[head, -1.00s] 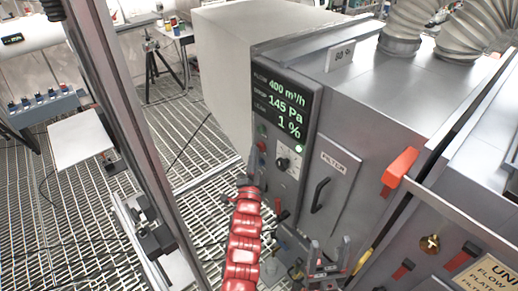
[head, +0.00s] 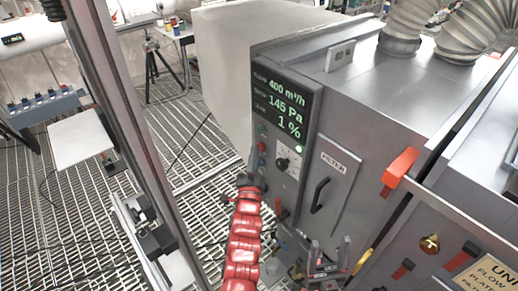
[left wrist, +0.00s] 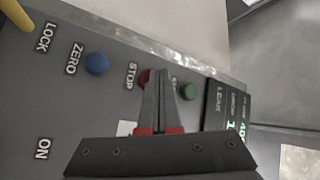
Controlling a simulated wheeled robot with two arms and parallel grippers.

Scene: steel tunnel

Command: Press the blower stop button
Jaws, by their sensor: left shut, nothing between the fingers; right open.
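The red button beside the STOP label shows in the left wrist view (left wrist: 145,77), partly hidden behind my fingers. It is small in the head view (head: 262,147) on the front panel of the grey blower unit (head: 285,160). My left gripper (left wrist: 161,74), on the red arm, is shut and empty, its tips over the panel between the red button and the green button (left wrist: 188,91). I cannot tell whether the tips touch the panel. In the head view my left gripper (head: 249,180) is just below the buttons. My right gripper (head: 330,244) is open and empty at the lower middle.
A blue ZERO button (left wrist: 96,63) is beside the red one. A black knob (head: 283,163) sits right of the buttons, below a lit display (head: 285,107) reading 400 m³/h, 145 Pa and 1 %. A filter door (head: 330,185) with a black handle is to the right.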

